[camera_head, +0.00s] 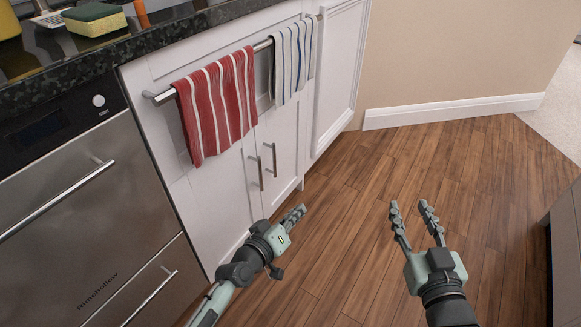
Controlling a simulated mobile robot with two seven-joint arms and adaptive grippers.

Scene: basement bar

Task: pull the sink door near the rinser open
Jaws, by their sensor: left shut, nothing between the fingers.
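The white sink cabinet has two doors that look shut. The left door (222,200) is beside a stainless front-panel appliance (75,225), possibly the rinser. The left door has a vertical metal handle (260,172); the right door (287,150) has its own handle (273,158). The red striped towel hides the upper part of the left door. My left gripper (299,212) is shut and empty, in front of the lower cabinet, below and right of the handles and apart from them. My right gripper (411,206) is open and empty over the floor to the right.
A red striped towel (215,105) and a white striped towel (292,60) hang on a metal bar (262,45) above the doors. A sponge (94,18) lies on the dark counter (140,42). Clear wood floor (400,160) lies to the right; a dark furniture edge (565,245) stands at far right.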

